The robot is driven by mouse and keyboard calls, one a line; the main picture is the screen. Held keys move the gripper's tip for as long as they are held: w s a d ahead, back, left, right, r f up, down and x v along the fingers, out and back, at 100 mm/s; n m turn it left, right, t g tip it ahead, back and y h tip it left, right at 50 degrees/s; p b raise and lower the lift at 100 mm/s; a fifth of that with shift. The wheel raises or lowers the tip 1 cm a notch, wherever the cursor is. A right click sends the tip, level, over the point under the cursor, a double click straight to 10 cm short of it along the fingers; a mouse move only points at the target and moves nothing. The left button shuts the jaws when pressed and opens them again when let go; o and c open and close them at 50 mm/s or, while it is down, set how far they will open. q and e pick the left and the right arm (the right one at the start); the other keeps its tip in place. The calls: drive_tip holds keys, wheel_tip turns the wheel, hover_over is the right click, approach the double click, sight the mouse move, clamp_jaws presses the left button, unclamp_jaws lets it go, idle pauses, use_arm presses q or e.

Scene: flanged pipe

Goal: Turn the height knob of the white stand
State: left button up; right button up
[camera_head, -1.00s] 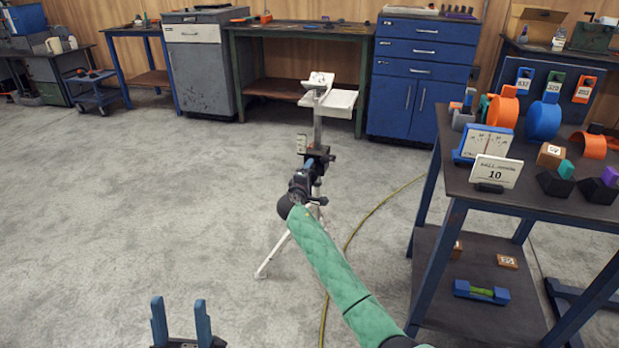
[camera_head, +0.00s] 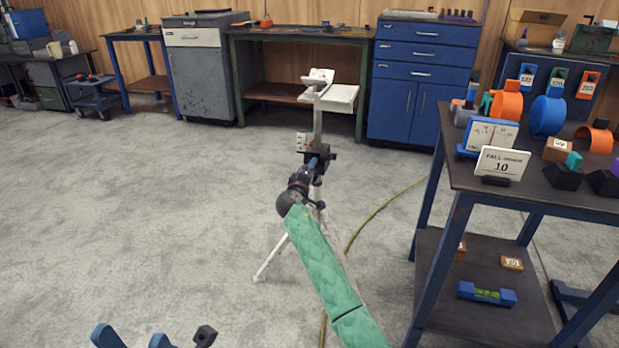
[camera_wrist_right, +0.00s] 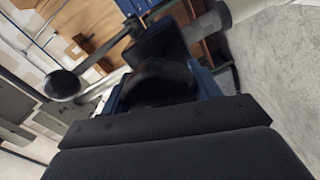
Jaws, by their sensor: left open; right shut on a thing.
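The white stand (camera_head: 318,120) stands upright on the floor in the head view, with a white V-shaped top, a pale post and splayed legs. A dark clamp (camera_head: 320,152) sits on its post. My right gripper (camera_head: 317,166), at the end of the green-sleeved arm, is at this clamp. In the right wrist view its blue fingers (camera_wrist_right: 160,88) are shut on a dark, rounded part, apparently the height knob (camera_wrist_right: 158,78); the grip is in shadow. A dark round ball on a rod (camera_wrist_right: 62,85) shows to the left. My left gripper (camera_head: 132,338) is open and empty at the bottom edge, partly cut off.
A blue-framed table (camera_head: 470,195) at the right holds orange and blue rings, a number card (camera_head: 501,166) and small blocks. A green-and-blue level (camera_head: 486,294) lies on its lower shelf. A yellow cable (camera_head: 378,212) crosses the floor. Floor to the left is clear.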

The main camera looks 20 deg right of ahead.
drive_tip(key=shift+f+m+b, duration=0.3)
drive_tip(key=shift+m+b, duration=0.15)
drive_tip(key=shift+m, duration=0.15)
drive_tip(key=o, duration=1)
drive_tip(key=shift+r, duration=0.2)
drive_tip(key=shift+p+v, duration=0.55)
drive_tip(key=shift+v, duration=3.35)
